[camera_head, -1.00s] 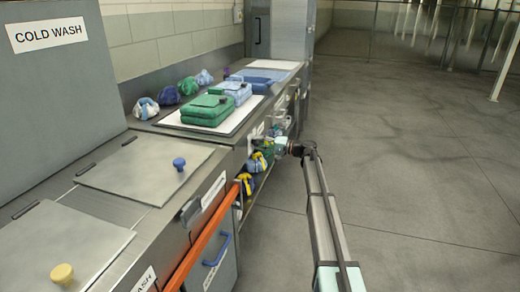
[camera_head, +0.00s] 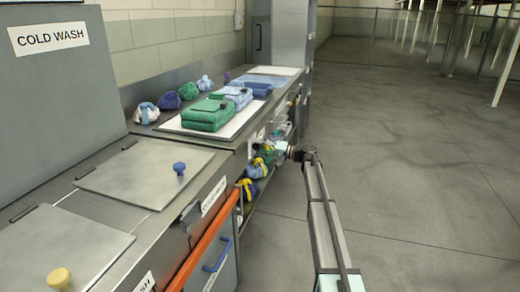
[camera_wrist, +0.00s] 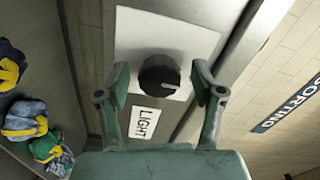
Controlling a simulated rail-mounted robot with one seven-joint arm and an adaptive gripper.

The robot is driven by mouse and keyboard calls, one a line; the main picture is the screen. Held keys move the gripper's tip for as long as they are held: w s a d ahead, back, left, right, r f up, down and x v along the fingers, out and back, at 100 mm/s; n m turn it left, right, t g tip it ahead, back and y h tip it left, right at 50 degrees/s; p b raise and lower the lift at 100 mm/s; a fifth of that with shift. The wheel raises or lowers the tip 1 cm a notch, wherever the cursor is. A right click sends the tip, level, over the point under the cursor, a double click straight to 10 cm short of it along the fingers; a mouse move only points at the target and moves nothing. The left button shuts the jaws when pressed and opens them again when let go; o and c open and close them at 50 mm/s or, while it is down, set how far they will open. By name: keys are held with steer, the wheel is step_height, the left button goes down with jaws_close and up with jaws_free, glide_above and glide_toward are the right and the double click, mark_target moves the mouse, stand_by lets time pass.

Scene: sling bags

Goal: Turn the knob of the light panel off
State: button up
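The light panel (camera_wrist: 190,50) is a pale plate on the grey counter front, in the upper middle of the wrist view. Its round black knob (camera_wrist: 159,76) has a light pointer mark toward the right. A "LIGHT" label (camera_wrist: 144,123) sits just below the knob. My gripper (camera_wrist: 160,84) is open, with one finger on each side of the knob and gaps left between fingers and knob. In the head view my gripper (camera_head: 285,147) is small at the counter's front side, and the knob cannot be made out there.
Blue, yellow and green bags (camera_wrist: 30,122) lie on the shelf at the left of the wrist view. Folded green bags (camera_head: 210,116) lie on the counter top. An orange rail (camera_head: 205,250) runs along the near counter front. The floor right of my arm is clear.

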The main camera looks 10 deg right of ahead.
steer(key=v, duration=1.2)
